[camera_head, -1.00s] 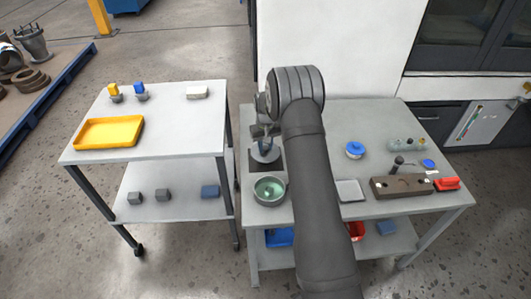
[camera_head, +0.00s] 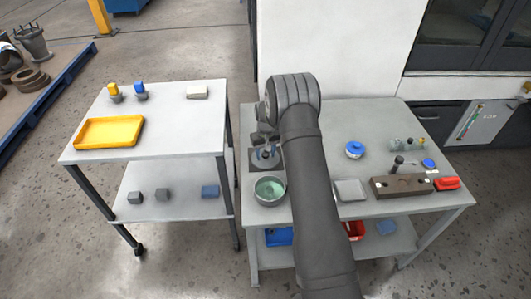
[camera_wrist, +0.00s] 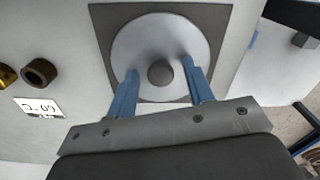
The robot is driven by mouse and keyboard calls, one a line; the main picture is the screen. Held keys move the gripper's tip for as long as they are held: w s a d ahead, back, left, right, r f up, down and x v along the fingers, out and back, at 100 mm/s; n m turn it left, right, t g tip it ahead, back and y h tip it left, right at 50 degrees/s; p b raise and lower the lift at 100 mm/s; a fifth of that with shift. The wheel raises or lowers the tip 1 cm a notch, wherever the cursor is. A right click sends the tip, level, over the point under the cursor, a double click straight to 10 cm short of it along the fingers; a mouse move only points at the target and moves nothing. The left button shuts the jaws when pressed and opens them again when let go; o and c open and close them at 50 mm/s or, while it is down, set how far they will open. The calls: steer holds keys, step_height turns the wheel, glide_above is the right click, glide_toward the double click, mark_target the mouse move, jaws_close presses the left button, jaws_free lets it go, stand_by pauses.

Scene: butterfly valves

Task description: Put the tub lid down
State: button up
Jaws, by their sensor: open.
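The tub lid is a pale grey round disc with a dark round knob in the wrist view (camera_wrist: 150,32). It appears to lie flat on a dark square mat (camera_wrist: 221,13). My gripper (camera_wrist: 159,66) has its two blue fingers apart, one on each side of the knob, with gaps visible between. In the head view my gripper (camera_head: 267,143) is over the lid (camera_head: 264,156), which my arm partly hides. The tub (camera_head: 270,190), a round metal bowl with a green inside, stands just in front of the mat, uncovered.
To the right of my arm are a grey tray (camera_head: 350,190), a blue-topped round item (camera_head: 355,149), a brown block (camera_head: 402,185) and a red item (camera_head: 447,184). A separate cart at left holds a yellow tray (camera_head: 109,132). A gap separates the two tables.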

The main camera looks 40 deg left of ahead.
steer(key=shift+r, duration=0.15)
step_height(320, 180, up, 12)
stand_by(0.3)
glide_above(266, 154)
steer(key=shift+s+f, duration=0.1)
steer(key=shift+f, duration=4.05)
